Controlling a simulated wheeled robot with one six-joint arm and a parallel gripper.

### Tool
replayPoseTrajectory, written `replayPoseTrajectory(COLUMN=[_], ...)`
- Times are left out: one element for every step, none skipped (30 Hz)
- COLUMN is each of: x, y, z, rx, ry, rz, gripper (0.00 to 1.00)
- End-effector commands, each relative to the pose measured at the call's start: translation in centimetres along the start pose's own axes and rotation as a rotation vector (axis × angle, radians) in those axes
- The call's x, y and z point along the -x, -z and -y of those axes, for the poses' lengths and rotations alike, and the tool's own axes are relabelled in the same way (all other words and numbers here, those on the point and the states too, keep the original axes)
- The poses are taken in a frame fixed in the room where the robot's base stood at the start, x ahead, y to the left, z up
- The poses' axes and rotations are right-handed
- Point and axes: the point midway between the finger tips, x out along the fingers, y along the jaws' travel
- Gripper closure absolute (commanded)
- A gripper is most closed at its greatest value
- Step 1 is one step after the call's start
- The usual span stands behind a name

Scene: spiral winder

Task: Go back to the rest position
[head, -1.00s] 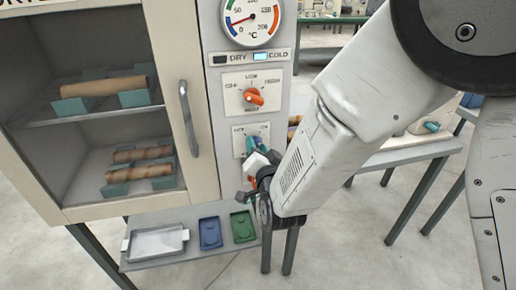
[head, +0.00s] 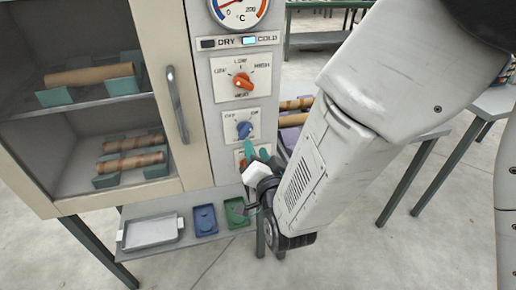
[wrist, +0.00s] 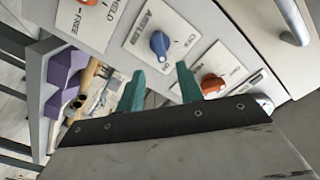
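My gripper (head: 257,152) is just below and in front of the blue knob (head: 244,130) on the cabinet's control panel. In the wrist view its two green fingers (wrist: 160,88) are spread apart with nothing held between them. The blue knob (wrist: 160,45) shows beyond the fingertips, clear of them. A lower orange knob (wrist: 212,83) shows beside the right finger; in the head view it is mostly hidden by my gripper.
The cabinet door handle (head: 177,105) is left of the panel. A shelf below holds a metal tray (head: 150,232), a blue tray (head: 205,220) and a green tray (head: 236,212). A table (head: 432,134) stands at the right behind my arm.

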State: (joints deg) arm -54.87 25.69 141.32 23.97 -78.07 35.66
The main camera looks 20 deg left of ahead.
Motion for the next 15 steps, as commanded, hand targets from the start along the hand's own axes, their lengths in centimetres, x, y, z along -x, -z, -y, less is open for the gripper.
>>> replayPoseTrajectory(x=[0.0,0.0,0.0,0.0,0.0,0.0,0.0,0.0,0.1,0.2,0.4,0.8,1.3,1.8,2.6], y=[0.0,0.0,0.0,0.0,0.0,-0.1,-0.4,-0.8,-1.6,-2.4,-3.3,-4.7,-5.8,-6.7,-7.6], z=[0.0,0.0,0.0,0.0,0.0,-0.1,-0.3,-0.6,-1.0,-1.5,-2.0,-2.9,-3.5,-4.0,-4.5], rx=[0.000,0.000,0.000,0.001,0.004,0.013,0.020,0.029,0.045,0.059,0.078,0.104,0.127,0.149,0.176], ry=[0.000,0.000,0.000,0.000,0.000,-0.005,-0.014,-0.027,-0.048,-0.068,-0.092,-0.127,-0.154,-0.177,-0.207], rz=[0.000,0.000,0.000,0.000,0.000,0.007,0.020,0.040,0.078,0.117,0.165,0.239,0.301,0.364,0.447], gripper=[0.64,0.64,0.64,0.64,0.64,0.64,0.64,0.64,0.64,0.64,0.64,0.64,0.64,0.64,0.64])
